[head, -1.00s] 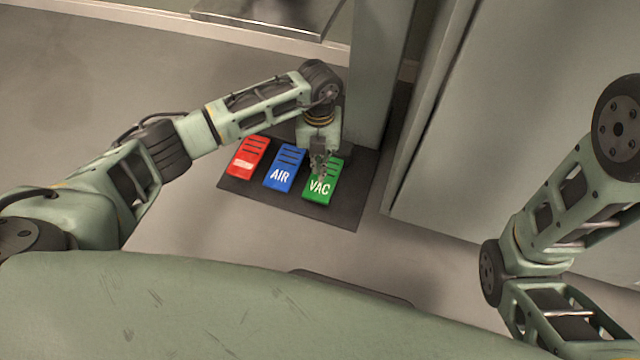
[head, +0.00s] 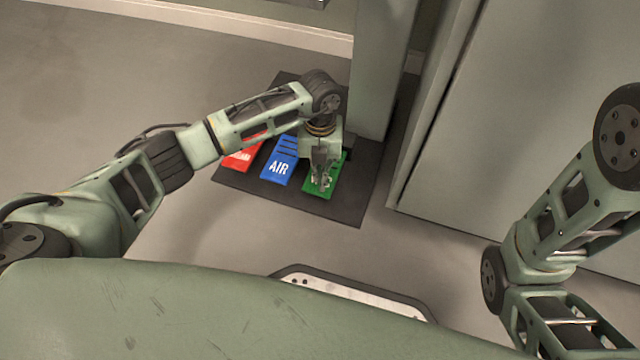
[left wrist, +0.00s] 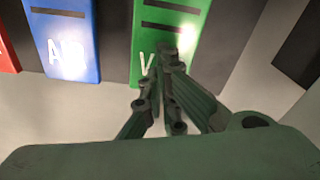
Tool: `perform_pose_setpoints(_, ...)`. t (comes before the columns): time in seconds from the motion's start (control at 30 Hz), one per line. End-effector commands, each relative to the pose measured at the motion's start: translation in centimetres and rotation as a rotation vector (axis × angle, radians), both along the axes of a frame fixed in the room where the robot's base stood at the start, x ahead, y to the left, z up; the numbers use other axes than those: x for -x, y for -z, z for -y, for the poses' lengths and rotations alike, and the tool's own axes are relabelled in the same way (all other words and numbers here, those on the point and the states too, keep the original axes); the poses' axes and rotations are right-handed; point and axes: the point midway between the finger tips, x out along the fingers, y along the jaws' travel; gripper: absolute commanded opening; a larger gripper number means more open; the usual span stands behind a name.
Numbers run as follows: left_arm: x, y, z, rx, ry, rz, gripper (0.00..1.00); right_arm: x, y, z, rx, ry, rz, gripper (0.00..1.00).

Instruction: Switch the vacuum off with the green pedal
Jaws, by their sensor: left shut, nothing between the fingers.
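The green pedal (head: 337,180) is the rightmost of three pedals on a dark floor mat. My left gripper (head: 322,182) is over its lower part, shut and empty, and hides most of its VAC lettering. In the left wrist view the green pedal (left wrist: 170,35) lies straight ahead, and the shut fingertips (left wrist: 165,58) overlap its near end, at or very close to the surface. I cannot tell whether they press it. My right gripper is out of view; only my right arm shows.
The blue AIR pedal (head: 279,162) is just left of the green one, and the red pedal (head: 241,157) is further left, partly behind my left arm. The dark mat (head: 340,213) carries them. A grey post rises behind; a large grey panel (head: 500,110) stands right.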

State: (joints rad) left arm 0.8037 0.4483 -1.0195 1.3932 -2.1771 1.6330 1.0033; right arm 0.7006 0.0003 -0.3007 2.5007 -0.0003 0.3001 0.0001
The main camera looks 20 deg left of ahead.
Motion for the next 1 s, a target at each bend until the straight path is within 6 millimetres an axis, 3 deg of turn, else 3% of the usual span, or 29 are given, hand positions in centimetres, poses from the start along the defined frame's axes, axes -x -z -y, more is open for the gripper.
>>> perform_pose_setpoints(0.27,0.0,0.0,0.0,0.0,0.0,0.0,0.0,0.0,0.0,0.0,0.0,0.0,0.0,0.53)
perform_pose_setpoints(0.5,0.0,2.3,0.0,-0.001,0.0,-0.001,0.0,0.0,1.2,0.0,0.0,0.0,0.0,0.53)
perform_pose_setpoints(0.67,0.0,1.9,0.0,-0.001,0.0,0.0,0.0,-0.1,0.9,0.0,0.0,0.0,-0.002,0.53)
perform_pose_setpoints(1.0,-2.9,1.0,-0.9,-0.003,-0.002,0.0,0.0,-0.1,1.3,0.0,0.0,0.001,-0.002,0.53)
